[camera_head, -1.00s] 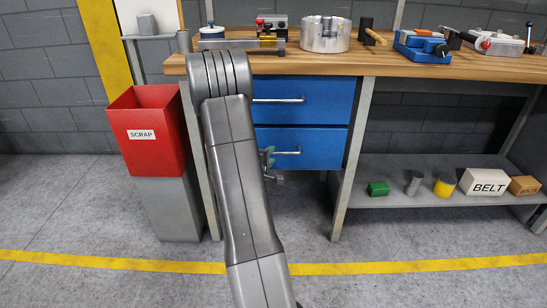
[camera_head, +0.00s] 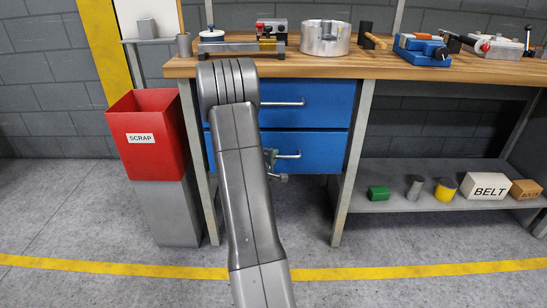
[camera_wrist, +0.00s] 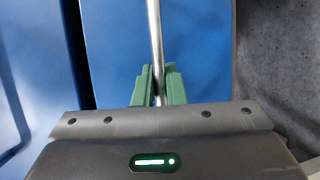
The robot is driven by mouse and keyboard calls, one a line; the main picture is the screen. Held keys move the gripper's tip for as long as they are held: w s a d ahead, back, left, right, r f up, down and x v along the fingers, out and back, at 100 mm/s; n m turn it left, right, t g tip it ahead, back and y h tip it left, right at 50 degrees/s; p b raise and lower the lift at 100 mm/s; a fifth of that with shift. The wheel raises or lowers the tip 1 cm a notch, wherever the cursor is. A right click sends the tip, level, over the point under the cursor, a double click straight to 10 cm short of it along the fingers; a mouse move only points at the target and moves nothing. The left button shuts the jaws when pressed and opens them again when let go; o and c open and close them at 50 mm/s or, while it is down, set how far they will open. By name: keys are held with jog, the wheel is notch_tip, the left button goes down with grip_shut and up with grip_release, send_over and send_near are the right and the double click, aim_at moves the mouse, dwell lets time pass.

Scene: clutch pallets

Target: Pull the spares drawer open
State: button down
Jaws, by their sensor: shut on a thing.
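Two blue drawers hang under the bench, and no label shows on either. The upper drawer (camera_head: 315,118) has a bar handle (camera_head: 283,104). The lower drawer (camera_head: 320,150) has a bar handle (camera_head: 290,156). Which one is the spares drawer cannot be told by name. My gripper (camera_head: 271,160) is at the left part of the lower handle, partly hidden behind my arm. In the wrist view its green fingers (camera_wrist: 158,88) are shut around the metal handle bar (camera_wrist: 155,40), in front of the blue drawer front (camera_wrist: 195,45). The lower drawer looks shut or nearly so.
A red scrap bin (camera_head: 150,150) stands left of the bench. The wooden benchtop (camera_head: 400,69) holds tools and metal parts. A low shelf (camera_head: 400,204) at right carries a belt box (camera_head: 486,186) and small parts. The floor before the drawers is open.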

jog(key=s, duration=2.8)
jog(key=shift+s, duration=0.3)
jog(key=c, duration=1.5)
grip_release()
jog(key=p+v, duration=0.3)
jog(key=v, duration=1)
jog(key=shift+s+a, duration=0.15)
jog(key=shift+s, duration=0.15)
jog(key=b+x, duration=0.2)
jog(key=x, duration=0.9)
jog(key=shift+w+b, duration=0.3)
jog(key=shift+w, duration=0.1)
